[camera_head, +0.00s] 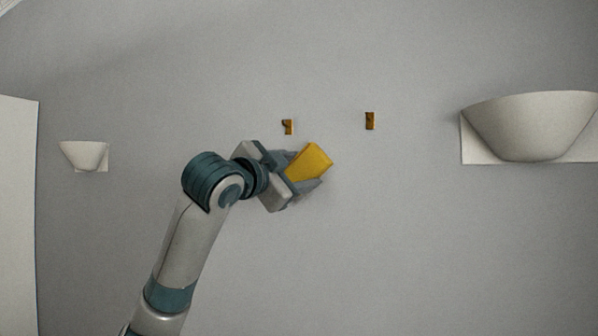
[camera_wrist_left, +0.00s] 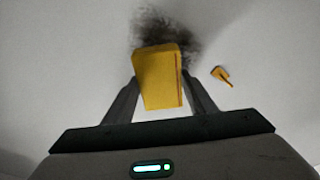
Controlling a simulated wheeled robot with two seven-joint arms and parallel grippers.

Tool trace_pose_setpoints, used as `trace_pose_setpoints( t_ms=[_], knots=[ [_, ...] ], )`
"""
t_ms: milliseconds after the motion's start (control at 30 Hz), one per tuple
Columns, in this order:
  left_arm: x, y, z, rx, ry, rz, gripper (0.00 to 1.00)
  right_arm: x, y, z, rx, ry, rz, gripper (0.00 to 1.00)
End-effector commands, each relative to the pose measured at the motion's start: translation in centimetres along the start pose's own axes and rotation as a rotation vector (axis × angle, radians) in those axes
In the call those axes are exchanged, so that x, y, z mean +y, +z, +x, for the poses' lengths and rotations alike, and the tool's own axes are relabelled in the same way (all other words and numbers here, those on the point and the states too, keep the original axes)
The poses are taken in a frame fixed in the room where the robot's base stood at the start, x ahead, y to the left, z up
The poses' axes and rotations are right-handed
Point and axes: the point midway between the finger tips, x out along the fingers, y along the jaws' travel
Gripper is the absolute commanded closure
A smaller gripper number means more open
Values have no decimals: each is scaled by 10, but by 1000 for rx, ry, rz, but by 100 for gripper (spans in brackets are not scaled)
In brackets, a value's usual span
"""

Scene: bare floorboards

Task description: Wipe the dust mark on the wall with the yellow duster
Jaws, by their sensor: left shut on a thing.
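The yellow duster (camera_head: 309,161) is a block held between the fingers of my left gripper (camera_head: 306,172), in front of the grey wall. In the left wrist view the duster (camera_wrist_left: 158,80) sits between both fingers of the left gripper (camera_wrist_left: 160,90). The dust mark (camera_wrist_left: 165,32) is a dark smudge on the wall, showing above and to the right of the duster; part of it is hidden behind the duster. In the head view the mark does not show clearly. I cannot tell whether the duster touches the wall. My right gripper is not in view.
Two small brown-orange hooks (camera_head: 288,127) (camera_head: 370,121) are on the wall above the duster; one shows in the left wrist view (camera_wrist_left: 221,75). A white bowl-shaped wall lamp (camera_head: 530,125) is at right, a smaller one (camera_head: 84,155) at left. A white panel (camera_head: 18,210) stands at the left edge.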

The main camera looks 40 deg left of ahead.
Motion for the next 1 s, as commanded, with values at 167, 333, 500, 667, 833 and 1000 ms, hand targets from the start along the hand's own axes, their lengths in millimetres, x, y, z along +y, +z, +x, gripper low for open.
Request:
trace_pose_setpoints(
  t_ms=[167, 333, 500, 667, 833, 1000],
  knots=[
    [0, 0, 0, 0, 0, 0, 67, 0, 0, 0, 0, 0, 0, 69],
    [0, 0, 2, 0, 0, 0, 67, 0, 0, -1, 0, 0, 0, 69],
    [0, 0, 4, 1, 0, 0, 67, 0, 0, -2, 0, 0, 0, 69],
    [0, 0, 7, 1, 0, 0, 67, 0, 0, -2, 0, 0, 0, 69],
    [0, 1, 10, 0, 1, 0, 67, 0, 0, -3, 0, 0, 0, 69],
    [0, 2, 12, 0, 0, -1, 67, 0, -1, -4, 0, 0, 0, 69]
  ],
)
